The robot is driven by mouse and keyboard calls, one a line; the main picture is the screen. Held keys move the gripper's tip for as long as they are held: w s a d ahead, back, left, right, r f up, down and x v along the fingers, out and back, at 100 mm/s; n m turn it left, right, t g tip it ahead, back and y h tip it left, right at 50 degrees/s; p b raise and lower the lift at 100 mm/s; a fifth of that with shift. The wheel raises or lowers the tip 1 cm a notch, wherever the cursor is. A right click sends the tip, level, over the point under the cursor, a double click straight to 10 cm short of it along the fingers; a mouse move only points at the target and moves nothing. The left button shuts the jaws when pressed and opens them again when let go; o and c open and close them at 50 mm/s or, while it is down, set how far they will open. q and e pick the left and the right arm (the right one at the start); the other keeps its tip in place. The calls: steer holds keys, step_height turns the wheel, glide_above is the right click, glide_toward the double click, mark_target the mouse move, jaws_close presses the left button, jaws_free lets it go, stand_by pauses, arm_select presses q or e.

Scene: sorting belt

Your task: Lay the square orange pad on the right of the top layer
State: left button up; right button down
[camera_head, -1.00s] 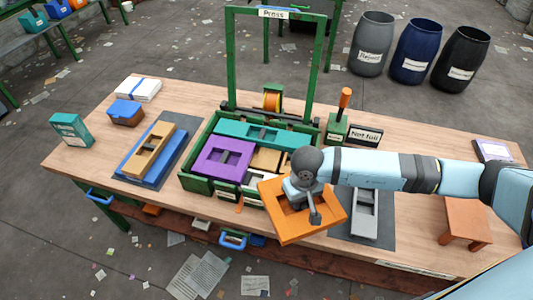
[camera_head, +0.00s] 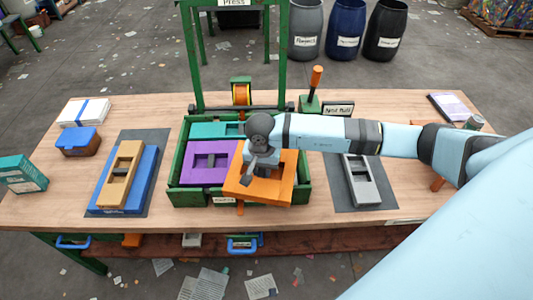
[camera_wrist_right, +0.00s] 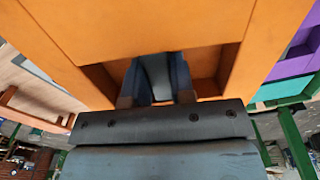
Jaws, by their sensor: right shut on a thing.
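My right gripper (camera_head: 262,172) is shut on the square orange pad (camera_head: 280,190), gripping it at the bar between its two openings. In the right wrist view the pad (camera_wrist_right: 150,25) fills most of the picture, with the fingers (camera_wrist_right: 157,80) in its openings. The pad is over the right part of the green crate (camera_head: 187,197) and slightly turned; I cannot tell whether it touches what lies below. In the crate, a purple pad (camera_head: 192,172) lies at the left and a teal pad (camera_head: 203,131) along the back. My left gripper is not in view.
A green press frame (camera_head: 197,60) stands behind the crate. A blue and a tan block (camera_head: 121,175) lie on a dark mat at left, a grey block (camera_head: 361,182) on a mat at right. An orange-handled lever (camera_head: 316,78) stands behind right.

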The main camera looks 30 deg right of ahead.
steer(key=w+d+f+m+b, duration=0.1)
steer(key=w+d+m+b, duration=0.1)
steer(key=m, duration=0.2)
steer(key=w+d+f+m+b, duration=0.1)
steer(key=w+d+m+b, duration=0.1)
steer(key=m, duration=0.3)
steer(key=w+d+f+m+b, duration=0.1)
steer(key=w+d+m+b, duration=0.1)
steer(key=w+d+m, duration=0.1)
steer(key=shift+w+d+f+m, duration=0.15)
steer(key=shift+w+f+m, duration=0.15)
steer(key=shift+m, duration=0.4)
steer(key=shift+w+d+f+m+b, duration=0.45)
steer(key=shift+m+b, duration=0.05)
steer(key=shift+m, duration=0.5)
